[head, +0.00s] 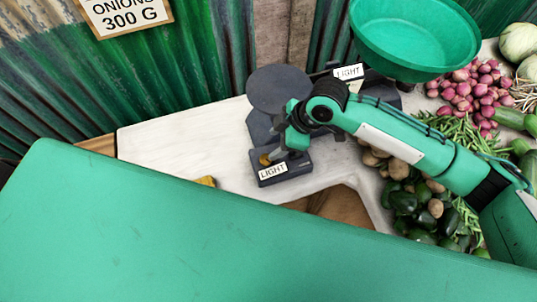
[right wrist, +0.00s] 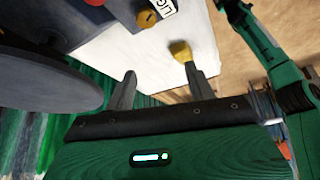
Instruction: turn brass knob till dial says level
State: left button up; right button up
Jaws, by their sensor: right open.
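The brass knob (head: 265,160) sits on the balance's dark base block, beside a LIGHT label (head: 272,171). It also shows in the right wrist view (right wrist: 147,18), beyond the fingertips, with a slot across its face. A second LIGHT sign (head: 349,72) stands at the back of the balance (head: 258,127). My right gripper (head: 290,148) is over the base block, close to the knob, and partly hides it. In the right wrist view, its two fingers (right wrist: 160,70) are apart with nothing between them. My left gripper is not in view.
The balance has a dark round plate (head: 279,88) and a green pan (head: 415,40). A yellow block (head: 206,181) lies on the white tabletop (head: 180,145), which is otherwise clear at left. Onions (head: 470,90), peppers (head: 410,205) and other vegetables crowd the right.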

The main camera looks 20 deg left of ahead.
aim_at(266, 159)
jog(key=shift+h, duration=0.6)
jog(key=a+f+p, duration=0.1)
jog(key=f, duration=0.3)
jog(key=w+f, duration=0.1)
jog(key=f, duration=0.3)
jog(key=a+f+p, duration=0.1)
jog(key=f, duration=0.4)
jog(key=shift+w+a+p, duration=0.2)
jog(key=shift+a+p, duration=0.15)
jog(key=c, duration=1)
